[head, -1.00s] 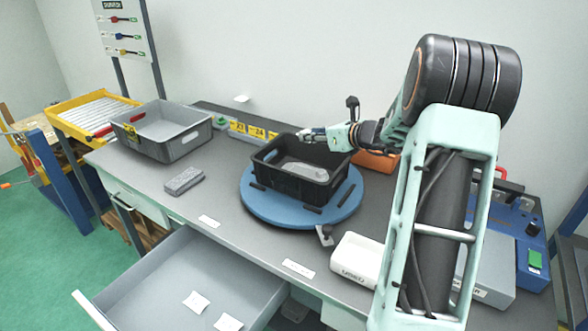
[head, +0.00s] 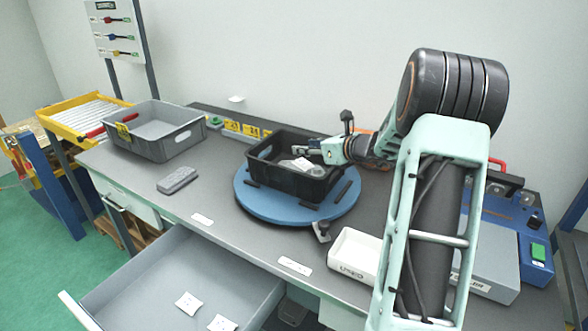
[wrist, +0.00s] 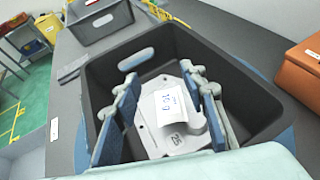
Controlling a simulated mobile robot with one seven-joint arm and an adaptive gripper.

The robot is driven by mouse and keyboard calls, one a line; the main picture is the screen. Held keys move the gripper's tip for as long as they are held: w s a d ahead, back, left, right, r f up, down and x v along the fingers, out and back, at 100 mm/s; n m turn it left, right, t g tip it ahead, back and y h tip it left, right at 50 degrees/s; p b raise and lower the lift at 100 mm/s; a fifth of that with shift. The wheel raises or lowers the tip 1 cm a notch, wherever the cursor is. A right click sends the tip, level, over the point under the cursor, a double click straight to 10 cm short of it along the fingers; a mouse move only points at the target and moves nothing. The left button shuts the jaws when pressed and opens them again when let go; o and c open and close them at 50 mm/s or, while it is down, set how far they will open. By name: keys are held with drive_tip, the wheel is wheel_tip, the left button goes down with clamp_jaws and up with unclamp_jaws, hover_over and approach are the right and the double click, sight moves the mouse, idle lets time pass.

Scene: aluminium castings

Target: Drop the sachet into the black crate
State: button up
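The black crate (head: 285,181) stands on a blue round turntable (head: 262,207). It also shows in the wrist view (wrist: 240,75). A grey casting (wrist: 158,138) lies on its floor. A small white sachet (wrist: 170,104) with printed text shows over the casting, inside the crate's outline; whether it rests there or is still above it I cannot tell. It also shows in the head view (head: 303,164). My gripper (wrist: 160,85) is over the crate, its two blue-padded fingers apart on either side of the sachet, with a clear gap on the left.
A grey crate (head: 165,145) stands at the back left, with a grey block (head: 177,180) in front. A white bin (head: 350,262) is at the front right. An open drawer (head: 170,275) holds two more sachets (head: 188,304). An orange box (wrist: 298,72) is right of the crate.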

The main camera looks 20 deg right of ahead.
drive_tip(key=shift+o, duration=0.7)
drive_tip(key=shift+s+d, duration=0.1)
drive_tip(key=shift+s, duration=0.15)
drive_tip(key=v, duration=1.1)
drive_tip(key=shift+s+r, duration=0.15)
drive_tip(key=shift+s, duration=0.1)
